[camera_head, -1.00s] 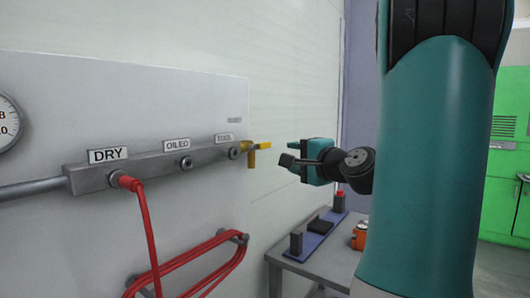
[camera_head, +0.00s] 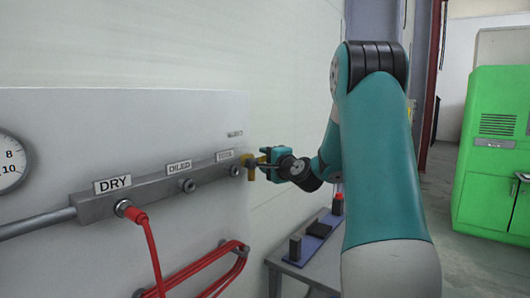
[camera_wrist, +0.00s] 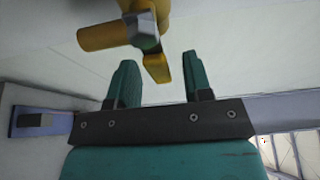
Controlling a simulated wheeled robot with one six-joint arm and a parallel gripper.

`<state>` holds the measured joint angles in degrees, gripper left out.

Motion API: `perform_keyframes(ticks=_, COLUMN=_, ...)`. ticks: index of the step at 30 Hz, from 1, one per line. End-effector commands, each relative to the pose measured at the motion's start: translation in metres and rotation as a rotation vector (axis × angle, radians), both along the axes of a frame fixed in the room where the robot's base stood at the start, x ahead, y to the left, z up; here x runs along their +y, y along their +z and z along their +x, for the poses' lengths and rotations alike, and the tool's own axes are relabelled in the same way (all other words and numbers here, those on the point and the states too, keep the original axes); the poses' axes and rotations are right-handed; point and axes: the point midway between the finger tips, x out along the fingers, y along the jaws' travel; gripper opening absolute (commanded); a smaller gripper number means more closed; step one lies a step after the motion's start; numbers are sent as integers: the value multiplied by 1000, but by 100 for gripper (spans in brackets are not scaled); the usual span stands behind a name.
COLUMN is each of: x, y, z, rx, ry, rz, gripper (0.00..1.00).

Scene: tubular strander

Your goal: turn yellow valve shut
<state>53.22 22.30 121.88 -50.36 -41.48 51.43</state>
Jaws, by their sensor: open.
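The yellow valve (camera_head: 247,159) sits at the right end of the grey manifold bar, past the right-hand port. In the wrist view its yellow body (camera_wrist: 103,37) and grey hex nut (camera_wrist: 146,42) are at the top. Its yellow handle (camera_wrist: 156,66) points down into the gap between my fingers. My gripper (camera_head: 262,160) is at the valve from the right, and also shows in the wrist view (camera_wrist: 158,60). Its two green fingers are spread, with visible gaps on both sides of the handle. Contact is not visible. In the head view the gripper partly covers the handle.
The manifold (camera_head: 150,188) has ports labelled DRY and OILED, and a third with an unclear label. A red hose (camera_head: 149,245) hangs from the DRY port. A grey table (camera_head: 312,268) with a blue board and dark blocks stands below my arm.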

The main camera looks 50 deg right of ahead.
Motion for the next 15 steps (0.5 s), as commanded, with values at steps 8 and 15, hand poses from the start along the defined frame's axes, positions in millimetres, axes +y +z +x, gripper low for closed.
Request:
perform_keyframes(ticks=8, x=-3, y=-1, z=11, rx=0, ry=0, rz=0, gripper=46)
perform_keyframes(ticks=15, x=-4, y=-1, z=11, rx=0, ry=-1, rz=0, gripper=27)
